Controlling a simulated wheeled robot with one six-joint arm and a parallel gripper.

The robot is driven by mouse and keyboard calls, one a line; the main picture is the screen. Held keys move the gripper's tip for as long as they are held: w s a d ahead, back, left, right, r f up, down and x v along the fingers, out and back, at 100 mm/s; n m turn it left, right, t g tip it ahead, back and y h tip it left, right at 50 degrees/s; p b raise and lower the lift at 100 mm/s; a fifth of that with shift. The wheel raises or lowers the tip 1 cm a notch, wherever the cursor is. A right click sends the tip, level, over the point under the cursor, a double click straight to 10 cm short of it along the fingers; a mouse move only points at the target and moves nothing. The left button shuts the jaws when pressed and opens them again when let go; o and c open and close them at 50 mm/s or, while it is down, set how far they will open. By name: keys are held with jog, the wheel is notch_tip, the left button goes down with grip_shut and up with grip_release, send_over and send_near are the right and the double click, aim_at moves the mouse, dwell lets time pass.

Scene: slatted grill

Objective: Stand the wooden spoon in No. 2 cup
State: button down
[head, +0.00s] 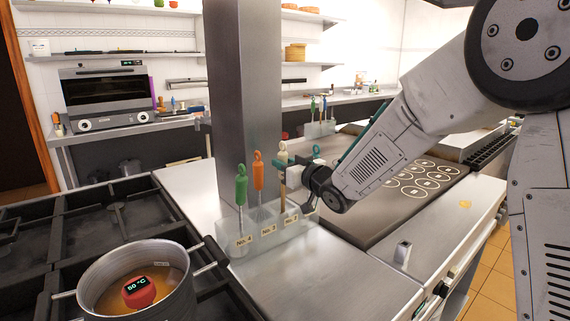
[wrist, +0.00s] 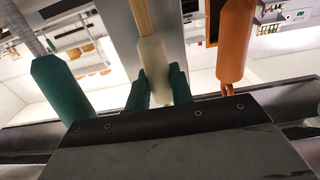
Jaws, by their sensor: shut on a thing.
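The wooden spoon shows a cream handle end (head: 283,151) and a light wooden shaft (head: 283,186) in the head view. It stands roughly upright over the right part of the clear cup rack (head: 247,254). My gripper (head: 291,165) is shut on its cream end, which also shows between the green fingers in the wrist view (wrist: 153,58). The rack has a row of small labels; the middle one (head: 268,230) looks like No. 2. An orange-handled tool (head: 259,175) stands at that middle place. I cannot tell whether the spoon's lower end is inside a cup.
A green-handled tool (head: 241,188) stands at the rack's left. A steel column (head: 242,80) rises close behind. A pot (head: 137,283) sits on the stove at front left. In the wrist view, an orange handle (wrist: 236,45) and a dark green handle (wrist: 63,90) flank my fingers.

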jog(key=shift+f, duration=0.6)
jog(key=c, duration=1.1)
grip_release()
jog(key=shift+c, duration=0.2)
jog(key=v, duration=0.7)
jog(key=shift+s+d, duration=0.2)
jog(key=shift+s, duration=0.15)
jog(key=shift+d, duration=0.1)
